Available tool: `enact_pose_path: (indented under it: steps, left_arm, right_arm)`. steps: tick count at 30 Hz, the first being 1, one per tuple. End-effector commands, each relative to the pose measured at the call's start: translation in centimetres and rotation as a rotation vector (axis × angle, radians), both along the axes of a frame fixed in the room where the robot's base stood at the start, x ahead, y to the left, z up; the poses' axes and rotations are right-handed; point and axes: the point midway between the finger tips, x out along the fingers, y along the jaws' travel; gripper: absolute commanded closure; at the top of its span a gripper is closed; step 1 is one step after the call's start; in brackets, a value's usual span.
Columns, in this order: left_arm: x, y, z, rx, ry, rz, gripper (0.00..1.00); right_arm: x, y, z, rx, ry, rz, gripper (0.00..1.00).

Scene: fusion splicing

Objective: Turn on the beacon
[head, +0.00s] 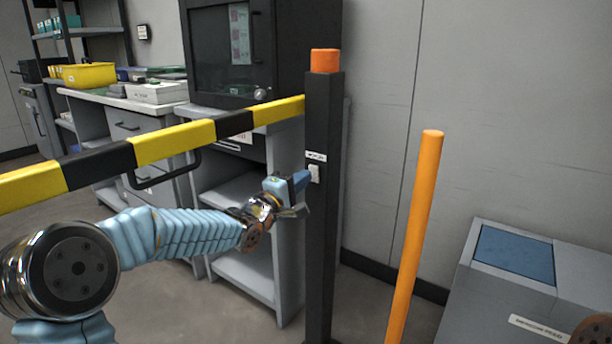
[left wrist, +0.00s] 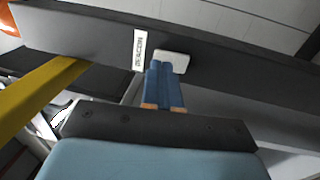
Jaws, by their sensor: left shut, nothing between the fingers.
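A dark post (head: 322,250) stands in the middle of the head view with an orange beacon cap (head: 324,61) on top; the cap looks plain orange. A white label (head: 316,156) sits on the post, and it reads BEACON in the left wrist view (left wrist: 139,50). Just below the label is a small white switch (head: 314,173). My left gripper (head: 302,180) is shut and empty, its tips right at the switch. In the left wrist view the blue fingertips (left wrist: 160,75) overlap the edge of the white switch (left wrist: 173,61); I cannot tell whether they press it.
A yellow and black barrier bar (head: 175,140) runs from the left to the post, above my left arm. An orange pole (head: 417,230) stands right of the post. A grey box with a blue panel (head: 515,254) is at the right. Shelves and a bench (head: 125,103) stand behind.

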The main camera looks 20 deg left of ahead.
Motion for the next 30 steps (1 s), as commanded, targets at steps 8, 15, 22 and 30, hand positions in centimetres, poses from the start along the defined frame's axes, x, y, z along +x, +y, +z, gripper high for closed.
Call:
enact_pose_path:
  steps: [8,15,22,30]
  left_arm:
    - [1.8,-0.6,0.2,-0.001,0.001,0.001,1.00]
    - [1.8,-0.6,0.2,0.000,0.001,0.001,1.00]
    - [2.2,-0.7,1.2,0.011,0.033,0.001,1.00]
    - [2.2,-0.8,0.4,0.013,0.039,0.001,1.00]
  right_arm:
    - [0.0,0.0,0.2,-0.001,-0.001,0.000,0.57]
    - [0.0,0.0,0.1,0.000,-0.001,0.000,0.57]
    - [-0.1,0.2,2.1,0.002,0.001,0.004,0.57]
    - [-0.1,0.2,1.5,0.002,0.001,0.004,0.57]
